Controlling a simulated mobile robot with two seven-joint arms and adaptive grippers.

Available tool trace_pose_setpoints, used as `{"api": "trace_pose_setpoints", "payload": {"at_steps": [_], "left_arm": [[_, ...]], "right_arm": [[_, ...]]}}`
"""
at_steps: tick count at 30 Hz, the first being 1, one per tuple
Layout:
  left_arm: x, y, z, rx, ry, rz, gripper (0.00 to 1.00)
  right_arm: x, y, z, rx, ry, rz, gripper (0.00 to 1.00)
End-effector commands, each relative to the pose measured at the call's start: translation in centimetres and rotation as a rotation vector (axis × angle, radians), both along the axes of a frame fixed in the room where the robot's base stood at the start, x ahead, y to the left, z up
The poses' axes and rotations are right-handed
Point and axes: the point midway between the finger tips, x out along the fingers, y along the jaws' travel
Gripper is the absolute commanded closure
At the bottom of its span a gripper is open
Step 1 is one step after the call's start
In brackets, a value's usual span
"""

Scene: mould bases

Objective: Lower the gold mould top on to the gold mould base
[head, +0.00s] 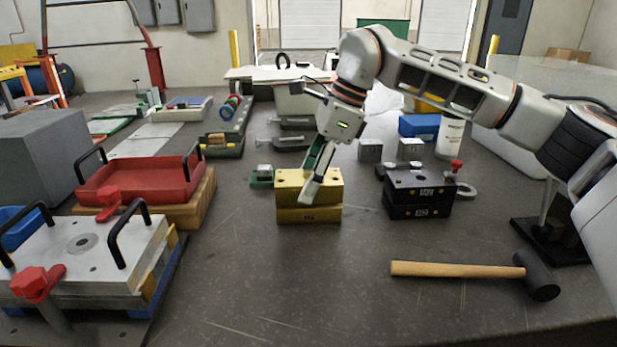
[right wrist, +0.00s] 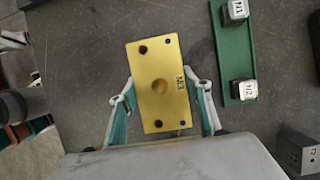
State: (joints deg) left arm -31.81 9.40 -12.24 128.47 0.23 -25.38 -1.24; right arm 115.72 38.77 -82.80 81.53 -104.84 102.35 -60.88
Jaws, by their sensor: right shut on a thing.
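The gold mould top (head: 328,187) is a yellow block directly above the gold mould base (head: 308,215), lined up with it. A thin dark seam runs between them; I cannot tell whether they fully touch. My right gripper (head: 314,188) comes down from above, one pale finger across the top's front face. In the right wrist view my right gripper (right wrist: 161,108) has a finger on each long side of the gold mould top (right wrist: 158,70), which has a round dimple, corner holes and a stamped mark. The top hides the base there. My left gripper is not in view.
A black mould block (head: 418,196) stands to the right, with a mallet (head: 470,271) in front. A green strip (right wrist: 228,55) with small metal blocks lies beside the gold mould. A red tray (head: 140,180) and a metal plate (head: 85,245) stand left. The front middle is clear.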

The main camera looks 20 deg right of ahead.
Motion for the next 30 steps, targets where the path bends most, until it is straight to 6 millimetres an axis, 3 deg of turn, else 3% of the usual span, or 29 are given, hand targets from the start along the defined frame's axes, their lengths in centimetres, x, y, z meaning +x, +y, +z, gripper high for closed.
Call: {"api": "trace_pose_setpoints", "payload": {"at_steps": [7, 8, 10, 22, 30], "left_arm": [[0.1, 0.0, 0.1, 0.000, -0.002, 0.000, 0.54], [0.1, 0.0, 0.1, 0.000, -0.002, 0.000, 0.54], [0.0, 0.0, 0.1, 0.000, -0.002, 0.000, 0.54], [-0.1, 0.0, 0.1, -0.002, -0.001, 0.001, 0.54], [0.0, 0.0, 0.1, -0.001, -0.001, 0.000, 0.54]], "right_arm": [[0.0, 0.0, 0.3, 0.002, -0.004, 0.001, 0.99], [0.0, 0.0, 0.3, 0.002, -0.004, 0.001, 0.49], [0.0, 0.0, 0.3, 0.002, -0.004, 0.000, 0.32], [0.0, -0.1, 0.2, -0.001, 0.001, -0.001, 0.32], [-0.4, -1.7, 4.2, 0.001, -0.005, -0.003, 0.32]]}}
